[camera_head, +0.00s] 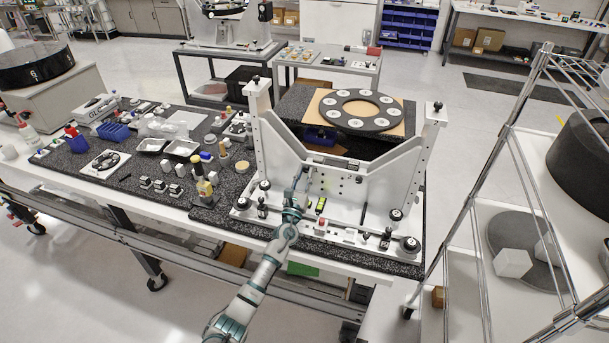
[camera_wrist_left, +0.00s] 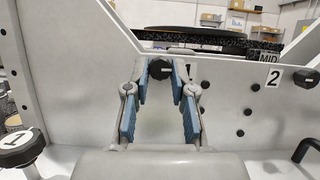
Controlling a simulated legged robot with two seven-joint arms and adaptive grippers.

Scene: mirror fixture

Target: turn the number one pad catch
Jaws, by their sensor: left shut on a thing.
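The mirror fixture (camera_head: 337,180) is a pale metal frame with two uprights, standing on the speckled black bench top. In the left wrist view, the number one pad catch (camera_wrist_left: 159,68) is a black knob on the pale plate, beside a "1" label partly hidden by a finger. My left gripper (camera_wrist_left: 160,78) has its blue-padded fingers on either side of this knob and is shut on it. In the head view my left gripper (camera_head: 302,173) reaches the fixture's front plate, and the catch there is too small to make out. My right gripper is not in view.
A second black catch (camera_wrist_left: 306,78) sits right of the "2" label. A larger black knob marked "1" (camera_wrist_left: 17,148) stands at lower left. A black ring with white discs (camera_head: 360,111) lies behind the fixture. Tools and small parts crowd the bench's left side.

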